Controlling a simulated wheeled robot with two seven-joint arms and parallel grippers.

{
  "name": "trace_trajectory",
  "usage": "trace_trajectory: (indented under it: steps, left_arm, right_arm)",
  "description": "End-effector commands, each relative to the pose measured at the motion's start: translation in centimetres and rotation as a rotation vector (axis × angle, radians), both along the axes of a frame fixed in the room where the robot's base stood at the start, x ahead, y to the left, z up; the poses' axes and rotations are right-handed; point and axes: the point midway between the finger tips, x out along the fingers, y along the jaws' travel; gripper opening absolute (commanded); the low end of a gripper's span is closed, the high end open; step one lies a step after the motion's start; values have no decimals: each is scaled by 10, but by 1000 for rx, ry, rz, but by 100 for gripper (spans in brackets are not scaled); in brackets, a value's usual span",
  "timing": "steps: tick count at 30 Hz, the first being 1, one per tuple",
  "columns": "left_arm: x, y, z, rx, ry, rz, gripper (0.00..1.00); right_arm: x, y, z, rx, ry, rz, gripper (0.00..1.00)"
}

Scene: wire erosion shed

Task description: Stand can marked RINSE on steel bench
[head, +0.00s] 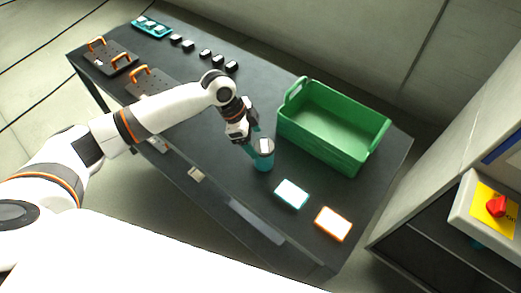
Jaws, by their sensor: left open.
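A teal can (263,160) with a pale grey top stands upright on the dark bench (215,170), left of the green crate. No RINSE lettering can be read on it from here. My left gripper (256,143) is open at the can, with its fingers reaching down around or beside the can's upper part; I cannot tell whether they touch it. The gripper hides part of the can's far side. My right gripper is not in view.
An empty green crate (318,152) stands on the bench's right part. Teal-edged (291,194) and orange-edged (333,224) white plates lie near the front edge. Dark plates with orange handles (112,58), several small black blocks (205,54) and a teal tray (151,34) lie farther left.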

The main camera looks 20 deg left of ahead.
Motion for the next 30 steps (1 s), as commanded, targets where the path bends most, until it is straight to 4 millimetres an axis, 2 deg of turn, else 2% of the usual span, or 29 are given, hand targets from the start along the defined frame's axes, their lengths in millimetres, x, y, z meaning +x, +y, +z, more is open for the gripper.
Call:
trace_trajectory:
  steps: [4,9,30]
  left_arm:
    - [-2,10,22,1,-3,-1,77]
    - [-4,15,37,0,-1,0,77]
    - [-4,15,39,0,0,0,77]
  right_arm:
    - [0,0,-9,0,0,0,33]
    - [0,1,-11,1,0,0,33]
    - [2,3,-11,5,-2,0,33]
